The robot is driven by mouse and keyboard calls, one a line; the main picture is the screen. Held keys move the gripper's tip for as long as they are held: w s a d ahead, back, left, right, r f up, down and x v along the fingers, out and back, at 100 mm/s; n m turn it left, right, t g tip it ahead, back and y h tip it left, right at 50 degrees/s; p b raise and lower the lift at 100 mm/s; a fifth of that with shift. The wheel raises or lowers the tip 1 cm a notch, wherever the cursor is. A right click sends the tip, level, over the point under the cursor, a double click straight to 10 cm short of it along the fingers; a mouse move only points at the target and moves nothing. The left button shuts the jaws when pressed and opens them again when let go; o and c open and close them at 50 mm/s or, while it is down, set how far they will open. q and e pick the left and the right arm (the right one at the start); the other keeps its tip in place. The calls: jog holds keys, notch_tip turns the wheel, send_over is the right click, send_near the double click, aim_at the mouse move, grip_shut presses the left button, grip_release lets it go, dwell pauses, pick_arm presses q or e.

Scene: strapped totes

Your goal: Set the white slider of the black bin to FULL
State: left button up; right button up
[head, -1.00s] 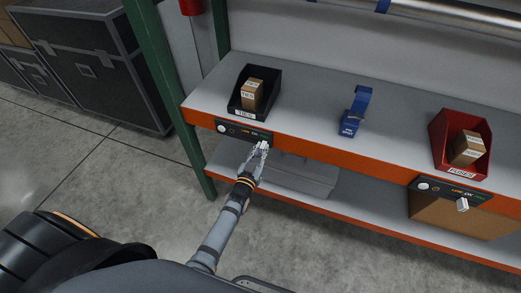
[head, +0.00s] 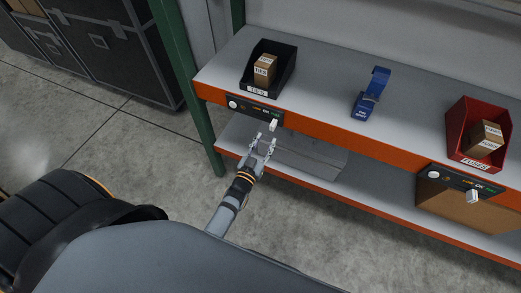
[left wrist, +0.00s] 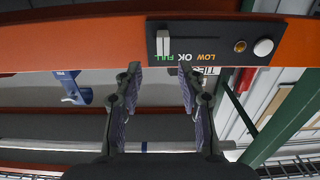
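The black bin (head: 270,80), labelled TIES, stands on the shelf's upper level with a brown box inside. The dark panel (head: 255,110) below it on the orange edge carries LOW, OK and FULL marks. Its white slider (head: 273,125) is at the FULL end; the left wrist view also shows the slider (left wrist: 162,43) beside the green FULL. My left gripper (head: 265,139) is open and empty, just short of the slider. In the left wrist view its fingertips (left wrist: 160,72) are spread, apart from the slider. My right gripper is not in view.
A red bin (head: 464,149), labelled FUSES, stands at the right above a similar panel (head: 460,180) with its own white slider (head: 473,196). A blue tape dispenser (head: 370,95) stands between the bins. A grey container (head: 300,158) is on the lower shelf. A green post (head: 186,90) is left.

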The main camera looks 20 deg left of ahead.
pick_arm(q)
jog(key=s, duration=0.5)
jog(key=shift+a, duration=0.1)
jog(key=s+a+f+g, duration=0.1)
jog(key=s+f+g, duration=0.25)
jog(key=f, duration=0.55)
jog(key=s+a+f+g, duration=0.1)
jog(key=s+f+g, duration=0.3)
jog(key=f, duration=0.6)
jog(key=s+a+f+g, duration=0.2)
jog(key=s+f, duration=0.3)
jog(key=f, duration=0.4)
jog(key=s+a+f+g, duration=0.2)
jog(key=s+f, duration=0.2)
jog(key=s, duration=0.3)
jog(key=s+a+f+g+y, duration=0.1)
jog(key=s+a+f+g, duration=0.1)
jog(key=s, duration=0.6)
jog(key=s+a+f+g, duration=0.2)
jog(key=s+f+g, duration=0.1)
jog(key=s+f, duration=0.3)
jog(key=shift+s+a, duration=0.35)
jog(key=shift+s, duration=0.35)
